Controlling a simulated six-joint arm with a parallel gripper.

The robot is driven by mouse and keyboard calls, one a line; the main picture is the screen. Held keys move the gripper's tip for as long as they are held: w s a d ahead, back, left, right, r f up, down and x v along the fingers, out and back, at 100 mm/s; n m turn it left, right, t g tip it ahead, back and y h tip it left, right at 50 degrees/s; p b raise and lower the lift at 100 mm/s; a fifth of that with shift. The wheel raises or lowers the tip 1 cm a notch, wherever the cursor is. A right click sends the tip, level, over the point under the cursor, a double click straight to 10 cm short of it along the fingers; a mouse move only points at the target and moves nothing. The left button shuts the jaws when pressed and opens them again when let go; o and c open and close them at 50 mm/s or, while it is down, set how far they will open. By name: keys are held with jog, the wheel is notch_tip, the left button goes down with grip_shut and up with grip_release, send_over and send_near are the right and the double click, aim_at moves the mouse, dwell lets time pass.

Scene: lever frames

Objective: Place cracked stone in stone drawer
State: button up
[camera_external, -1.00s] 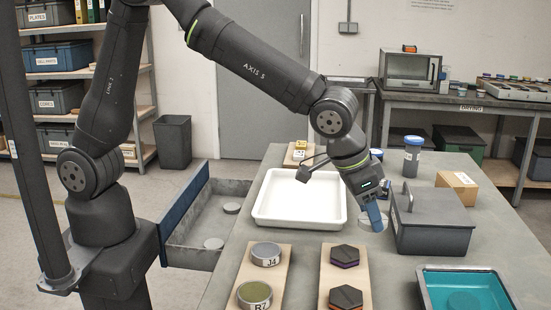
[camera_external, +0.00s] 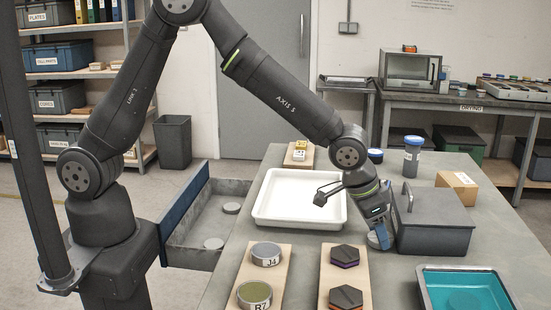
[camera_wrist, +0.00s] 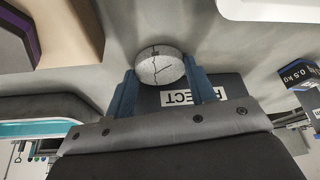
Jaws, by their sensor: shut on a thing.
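The cracked stone, a grey speckled disc with dark crack lines, shows in the wrist view (camera_wrist: 160,68) between the blue fingertips of my gripper (camera_wrist: 160,82). My gripper (camera_external: 379,241) is shut on it, low over the table beside the dark lidded box. In the external view the fingers mostly hide the stone. The stone drawer (camera_external: 172,222) stands pulled open at the table's left side, with a blue front. Two round grey stones (camera_external: 231,208) lie apart inside it, with bare floor between them.
The dark box (camera_external: 436,238) has a handle; its label shows partly in the wrist view (camera_wrist: 190,98). A white tray (camera_external: 258,215) lies between gripper and drawer. Boards with discs (camera_external: 275,280) and hexagons (camera_external: 330,276) lie in front. A teal-filled tray (camera_external: 440,285) is front right.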

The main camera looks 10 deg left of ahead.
jog(key=shift+f, duration=0.2)
jog(key=o, duration=1)
jog(key=shift+r, duration=0.15)
jog(key=shift+r, duration=0.2)
jog(key=v, duration=1.1)
jog(key=shift+o, duration=0.4)
jog(key=shift+a+r, duration=0.2)
jog(key=shift+r, duration=0.15)
